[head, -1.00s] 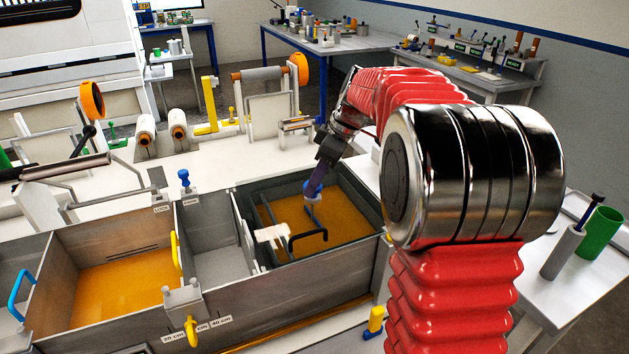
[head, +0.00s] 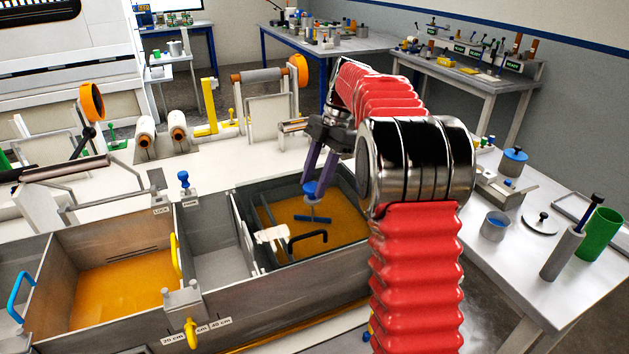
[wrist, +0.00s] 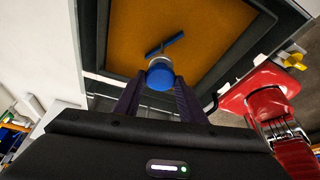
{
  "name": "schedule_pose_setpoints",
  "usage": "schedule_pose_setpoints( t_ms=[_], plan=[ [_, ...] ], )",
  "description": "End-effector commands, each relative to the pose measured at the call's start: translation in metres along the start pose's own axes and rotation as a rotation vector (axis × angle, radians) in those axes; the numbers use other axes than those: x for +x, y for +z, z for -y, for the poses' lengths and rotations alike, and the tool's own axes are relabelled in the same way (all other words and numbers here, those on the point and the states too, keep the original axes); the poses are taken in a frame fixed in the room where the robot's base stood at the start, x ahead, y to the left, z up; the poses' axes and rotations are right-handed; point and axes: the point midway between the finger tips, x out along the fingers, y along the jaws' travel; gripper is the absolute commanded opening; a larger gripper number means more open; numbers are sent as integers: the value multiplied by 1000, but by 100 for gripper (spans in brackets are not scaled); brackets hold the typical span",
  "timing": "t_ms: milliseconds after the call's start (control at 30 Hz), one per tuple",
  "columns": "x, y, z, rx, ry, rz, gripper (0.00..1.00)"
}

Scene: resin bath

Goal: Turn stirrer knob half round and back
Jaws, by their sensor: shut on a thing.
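The stirrer knob (head: 312,189) is a blue cap with a pale band below it, over the right-hand bath of orange resin (head: 342,222). A blue bar-shaped paddle (head: 313,219) shows below it in the bath. My gripper (head: 317,181) has two purple fingers reaching down to the knob and shut on it. In the wrist view, the blue knob (wrist: 160,76) sits between the fingertips, with the paddle (wrist: 164,45) slanting up to the right. The fingers partly hide the knob's sides.
A black handle (head: 308,238) and a pale block (head: 271,234) are close by in the same bath. A second resin bath (head: 125,287) lies left, past a grey compartment (head: 218,264). A blue-topped post (head: 184,181) stands on the tank's back edge.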

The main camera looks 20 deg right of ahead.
Motion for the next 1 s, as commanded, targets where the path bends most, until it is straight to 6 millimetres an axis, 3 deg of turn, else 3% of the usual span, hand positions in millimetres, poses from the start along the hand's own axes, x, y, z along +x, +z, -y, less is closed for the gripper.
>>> schedule_pose_setpoints(
  t_ms=[500, 1000],
  plan=[
    [0, 0, -5, -393, -159, 4, 15],
    [0, 0, -5, -493, -200, 5, 15]
  ],
)
